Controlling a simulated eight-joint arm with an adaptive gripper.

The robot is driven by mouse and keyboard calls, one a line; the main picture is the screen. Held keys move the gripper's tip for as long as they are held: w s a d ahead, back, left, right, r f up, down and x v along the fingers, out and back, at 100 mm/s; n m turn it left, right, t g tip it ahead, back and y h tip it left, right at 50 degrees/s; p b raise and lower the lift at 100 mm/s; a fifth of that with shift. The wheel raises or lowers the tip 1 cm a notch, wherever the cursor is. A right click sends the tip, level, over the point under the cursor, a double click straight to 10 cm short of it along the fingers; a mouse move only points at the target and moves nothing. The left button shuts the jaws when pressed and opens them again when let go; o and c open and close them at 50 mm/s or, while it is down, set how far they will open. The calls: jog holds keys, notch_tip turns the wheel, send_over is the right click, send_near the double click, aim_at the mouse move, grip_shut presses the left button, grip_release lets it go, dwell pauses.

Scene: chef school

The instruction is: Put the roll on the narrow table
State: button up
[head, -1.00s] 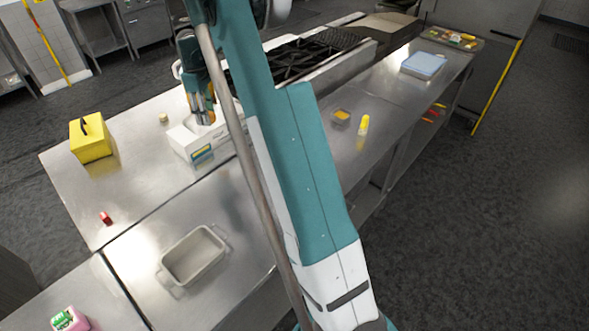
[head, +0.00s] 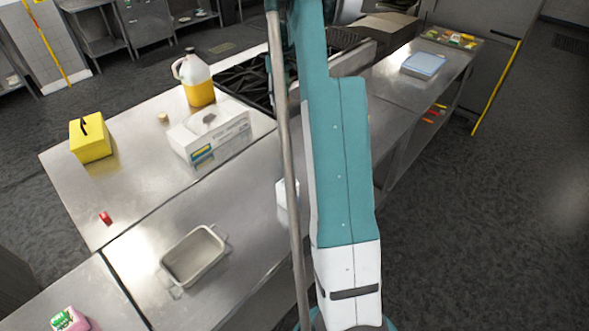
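I cannot clearly identify the roll. A small white object (head: 287,194) on the steel counter shows just left of my arm; the arm hides part of it, and I cannot tell whether it is the roll. Steel counter surfaces run from the lower left (head: 110,300) through the middle (head: 235,210) to the upper right (head: 392,92); which one is the narrow table is unclear. My gripper is not visible; my raised arm crosses the head view right of centre and hides what lies behind it.
A white box (head: 215,137), a jug of yellow liquid (head: 197,82), a yellow box (head: 90,138) and a small red item (head: 105,218) stand on the left counter. An empty tray (head: 165,265) is in front. A blue-lidded container (head: 424,65) stands at the far right.

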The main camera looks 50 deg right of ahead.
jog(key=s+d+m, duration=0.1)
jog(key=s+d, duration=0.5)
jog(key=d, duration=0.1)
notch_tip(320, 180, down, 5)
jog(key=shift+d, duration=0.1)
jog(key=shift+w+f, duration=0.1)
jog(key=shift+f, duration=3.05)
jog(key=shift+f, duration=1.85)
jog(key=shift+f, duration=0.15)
